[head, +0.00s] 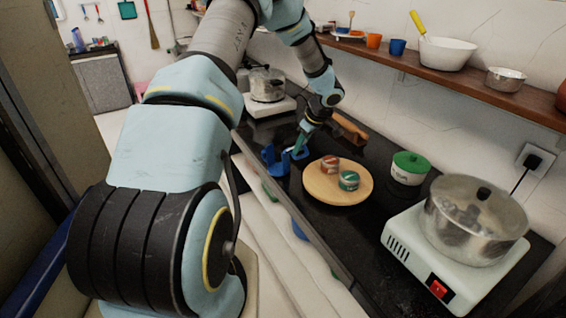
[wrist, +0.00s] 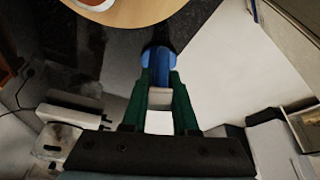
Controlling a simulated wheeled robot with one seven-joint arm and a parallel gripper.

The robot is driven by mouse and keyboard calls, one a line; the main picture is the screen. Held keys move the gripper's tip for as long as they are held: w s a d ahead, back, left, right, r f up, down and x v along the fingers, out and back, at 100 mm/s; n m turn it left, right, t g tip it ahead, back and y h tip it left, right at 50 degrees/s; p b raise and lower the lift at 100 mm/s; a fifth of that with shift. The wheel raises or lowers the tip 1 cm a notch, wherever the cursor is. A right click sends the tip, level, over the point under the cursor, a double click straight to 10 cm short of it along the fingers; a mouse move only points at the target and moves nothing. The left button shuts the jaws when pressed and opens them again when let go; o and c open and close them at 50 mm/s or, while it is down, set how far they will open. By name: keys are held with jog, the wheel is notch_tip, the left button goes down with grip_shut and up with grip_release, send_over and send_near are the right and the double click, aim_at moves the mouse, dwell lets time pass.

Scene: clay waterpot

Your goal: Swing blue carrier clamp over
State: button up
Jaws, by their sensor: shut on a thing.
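The blue carrier clamp (head: 270,158) is near the counter's front edge in the head view, left of the round wooden board. My gripper (head: 299,146) reaches down to it from above. In the wrist view the clamp's blue part (wrist: 160,59) sits between the tips of my gripper's green fingers (wrist: 159,80), which are shut on it. A pale block shows between the fingers below the blue part; I cannot tell what it belongs to. The clamp's lower side is hidden.
The wooden board (head: 325,194) holds two small tins (head: 348,180). A green-lidded pot (head: 409,167) and a steel pot (head: 476,216) on a white hotplate (head: 410,245) stand to the right.

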jog(key=shift+w+a+r+g+h, duration=0.25)
jog(key=shift+a+r+g+h, duration=0.05)
jog(key=shift+a+g, duration=0.1)
jog(key=shift+d+r, duration=0.1)
jog(key=shift+d, duration=0.05)
jog(key=shift+w+a+r+g+h, duration=0.25)
jog(key=shift+a+g+h, duration=0.15)
jog(key=shift+g+h, duration=0.15)
jog(key=shift+d+r+h, duration=0.1)
jog(key=shift+h, duration=0.15)
